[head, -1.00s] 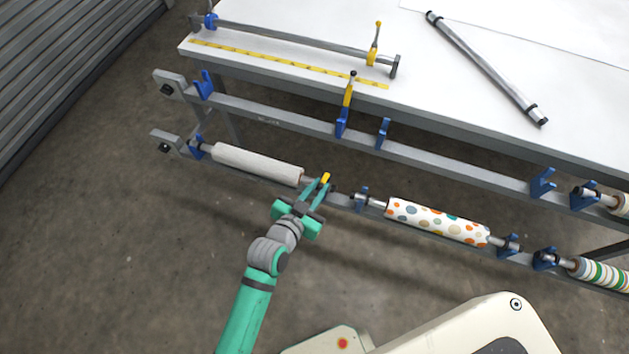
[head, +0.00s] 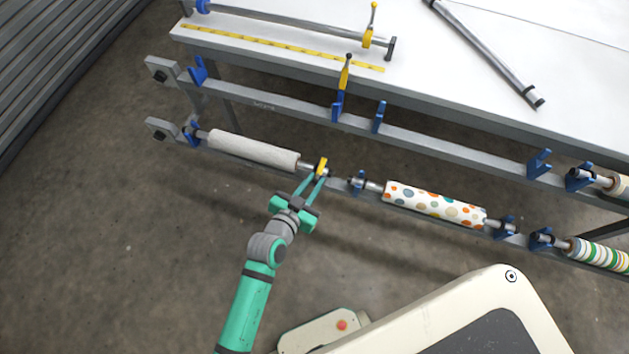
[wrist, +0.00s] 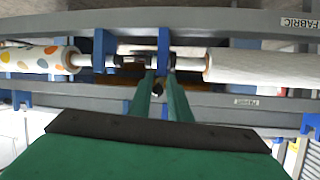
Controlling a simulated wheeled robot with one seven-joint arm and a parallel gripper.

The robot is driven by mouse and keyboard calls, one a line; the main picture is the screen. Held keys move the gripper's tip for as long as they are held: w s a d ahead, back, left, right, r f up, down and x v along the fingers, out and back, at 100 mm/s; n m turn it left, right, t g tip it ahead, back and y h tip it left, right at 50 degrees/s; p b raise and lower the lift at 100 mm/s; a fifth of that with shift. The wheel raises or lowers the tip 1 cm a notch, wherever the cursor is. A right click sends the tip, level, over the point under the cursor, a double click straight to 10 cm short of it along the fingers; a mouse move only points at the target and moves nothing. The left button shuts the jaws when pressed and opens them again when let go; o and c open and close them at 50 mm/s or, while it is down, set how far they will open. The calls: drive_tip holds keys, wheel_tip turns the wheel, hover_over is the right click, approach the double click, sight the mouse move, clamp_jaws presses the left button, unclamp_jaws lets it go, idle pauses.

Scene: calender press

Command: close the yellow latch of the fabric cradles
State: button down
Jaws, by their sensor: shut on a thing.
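The lower rail carries the fabric cradles; the wrist view reads FABRIC on that rail (wrist: 270,22). A yellow latch (head: 321,165) sits there at the right end of the off-white roll's (head: 252,150) shaft. My gripper (head: 319,176) reaches it from the front, and its fingers are shut on the latch. In the wrist view, my fingertips (wrist: 160,80) pinch a small dark knob (wrist: 158,89) beside the shaft. The fingers partly hide the latch, so I cannot tell whether it is fully closed over the shaft. A blue cradle (head: 192,134) holds the roll's left end.
A dotted roll (head: 434,203) lies to the right on the same rail, with a blue cradle (head: 358,182) close to my gripper. The upper rail (head: 455,153) has another yellow latch (head: 345,75), standing upright. A white table (head: 470,120) is behind. Floor in front is clear.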

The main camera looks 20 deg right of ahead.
drive_tip(key=shift+s+d+f, duration=0.15)
drive_tip(key=shift+f, duration=0.1)
drive_tip(key=c, duration=1.8)
unclamp_jaws()
drive_tip(key=shift+c, duration=0.2)
drive_tip(key=shift+r, duration=0.1)
drive_tip(key=shift+r, duration=0.1)
drive_tip(key=v, duration=1)
drive_tip(key=shift+s+a, duration=0.15)
drive_tip(key=shift+a, duration=0.2)
drive_tip(key=shift+r, duration=0.1)
